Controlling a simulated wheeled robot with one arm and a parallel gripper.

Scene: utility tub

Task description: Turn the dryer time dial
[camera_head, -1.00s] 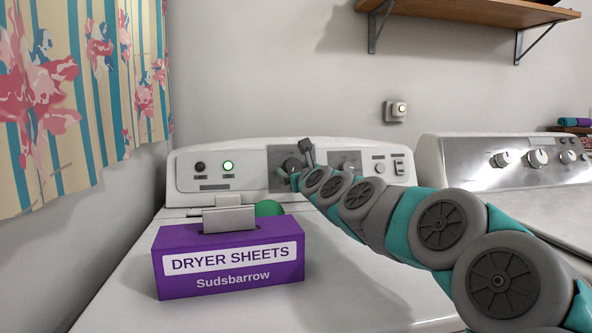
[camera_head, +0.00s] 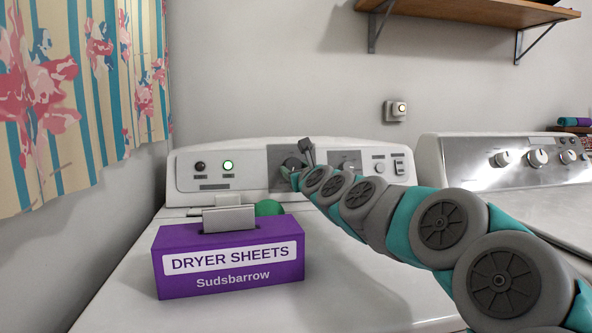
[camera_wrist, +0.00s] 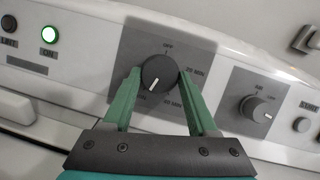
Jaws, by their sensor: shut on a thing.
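The dryer time dial (camera_wrist: 159,73) is a round dark knob with a white pointer line, on a grey plate printed with OFF and minute marks. The pointer line aims to the lower left in the wrist view. My gripper (camera_wrist: 160,77) has its two green fingers shut on opposite sides of the dial. In the head view my gripper (camera_head: 291,170) reaches the dryer's control panel (camera_head: 214,186), and my arm hides part of the dial there.
A purple dryer sheets box (camera_head: 228,257) stands on the dryer top, with a green round object (camera_head: 268,208) behind it. A second dial (camera_wrist: 258,107) sits right of the time dial. A green light (camera_wrist: 49,35) is lit. Another appliance (camera_head: 510,160) stands at right.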

